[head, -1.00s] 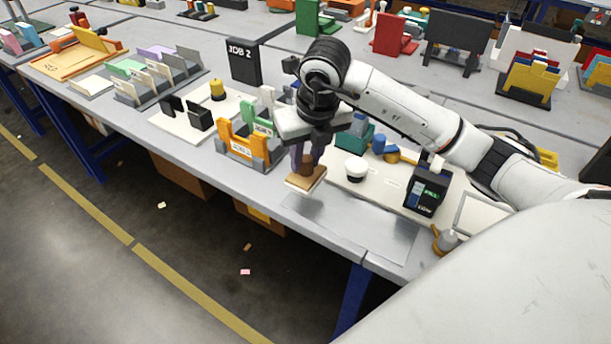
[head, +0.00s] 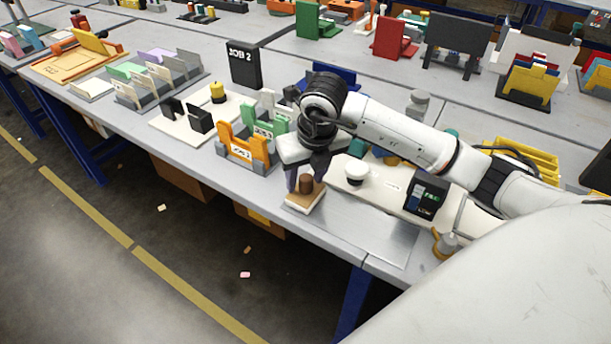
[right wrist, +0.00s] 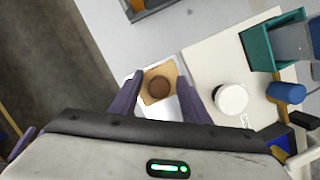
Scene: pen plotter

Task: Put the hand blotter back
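The hand blotter (head: 304,196), a tan wooden block with a round brown knob and a pale underside, sits level near the front edge of the table. In the right wrist view the blotter (right wrist: 159,88) shows from above, with a white surface around its lower part. My right gripper (head: 306,177) points down at it. Its two purple fingers stand apart on either side of the knob, with visible gaps in the right wrist view (right wrist: 160,82), so it is open. Exactly what lies under the blotter is partly hidden. My left gripper is not in view.
A cream board (head: 380,190) with a white round pot (head: 355,172) and a dark device (head: 427,195) lies to the right. A bare metal plate (head: 350,226) lies in front of it.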

